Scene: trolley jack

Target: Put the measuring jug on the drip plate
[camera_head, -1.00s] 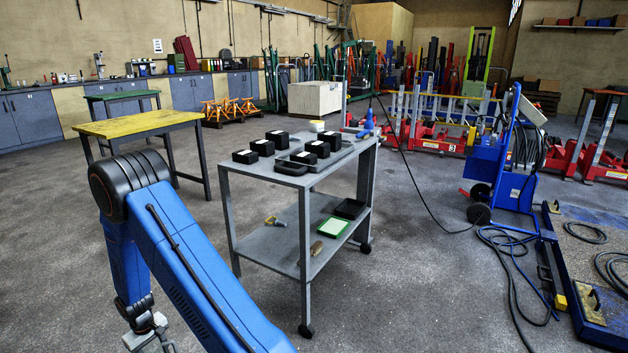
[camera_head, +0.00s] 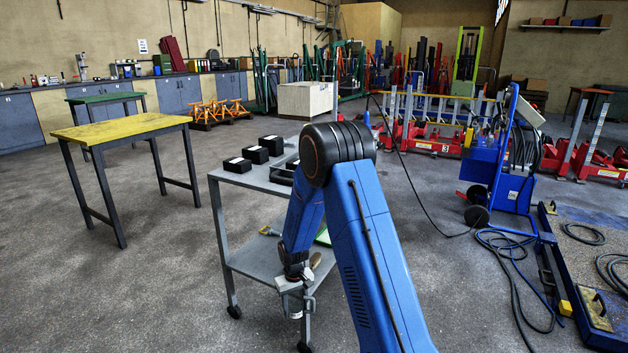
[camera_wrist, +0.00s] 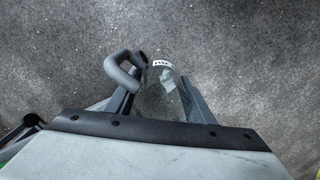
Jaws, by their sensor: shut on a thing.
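My gripper (camera_wrist: 160,98) is shut on the clear measuring jug (camera_wrist: 166,84) in the wrist view. The jug's grey loop handle (camera_wrist: 122,70) sticks out to the left, and bare floor lies beyond it. In the head view my gripper (camera_head: 294,302) hangs in front of the grey trolley's near side, below its top. The jug is small and hard to make out there. I cannot identify the drip plate for certain; a green-edged item (camera_head: 323,236) on the trolley's lower shelf is partly hidden by my arm.
The grey trolley (camera_head: 232,178) carries several black boxes (camera_head: 255,154) on top; my arm hides its right part. A yellow-topped table (camera_head: 120,128) stands to the left with a bare top. Floor between them is clear. Hoses and a blue platform (camera_head: 560,270) lie to the right.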

